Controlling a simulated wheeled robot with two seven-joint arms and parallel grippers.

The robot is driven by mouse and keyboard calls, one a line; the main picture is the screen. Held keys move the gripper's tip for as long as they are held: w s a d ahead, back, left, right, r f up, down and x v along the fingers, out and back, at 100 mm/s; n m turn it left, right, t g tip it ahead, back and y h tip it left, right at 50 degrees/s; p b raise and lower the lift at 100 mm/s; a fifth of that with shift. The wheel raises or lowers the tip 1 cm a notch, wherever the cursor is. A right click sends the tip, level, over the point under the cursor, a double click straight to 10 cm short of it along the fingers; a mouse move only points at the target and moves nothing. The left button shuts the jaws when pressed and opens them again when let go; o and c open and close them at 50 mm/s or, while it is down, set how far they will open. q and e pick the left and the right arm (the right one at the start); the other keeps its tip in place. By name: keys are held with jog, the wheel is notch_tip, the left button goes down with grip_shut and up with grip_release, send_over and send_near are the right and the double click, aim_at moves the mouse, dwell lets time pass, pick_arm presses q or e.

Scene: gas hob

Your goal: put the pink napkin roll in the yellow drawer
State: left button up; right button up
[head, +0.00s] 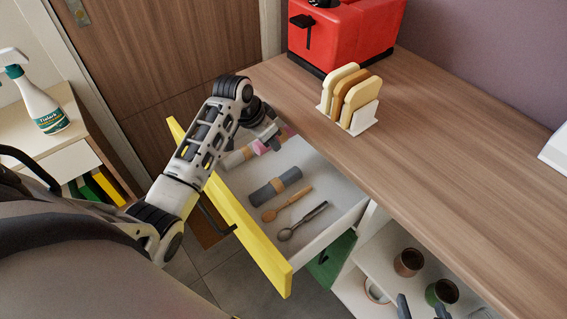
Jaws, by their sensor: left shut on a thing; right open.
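The yellow drawer (262,250) is pulled open below the counter. My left arm reaches over its front, and my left gripper (268,143) is at the drawer's far end, shut on the pink napkin roll (261,148). Pink shows on both sides of the fingers; the middle of the roll is hidden by them. The roll is inside the drawer's outline, but I cannot tell if it touches the bottom. My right gripper (422,310) is open at the bottom edge, in front of the shelf, mostly out of frame.
The drawer holds a grey roll with a tan band (275,187), a wooden spoon (287,204), a metal spoon (303,221) and a pale roll (238,157) partly behind my arm. A red toaster (345,38) and toast rack (350,100) stand on the counter. Cups (408,262) sit on the shelf.

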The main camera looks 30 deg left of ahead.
aim_at(274, 163)
pick_arm(q)
jog(key=shift+f+b, duration=0.4)
jog(key=shift+f, duration=3)
jog(key=shift+f, duration=0.2)
jog(key=o, duration=1)
jog(key=shift+c, duration=0.2)
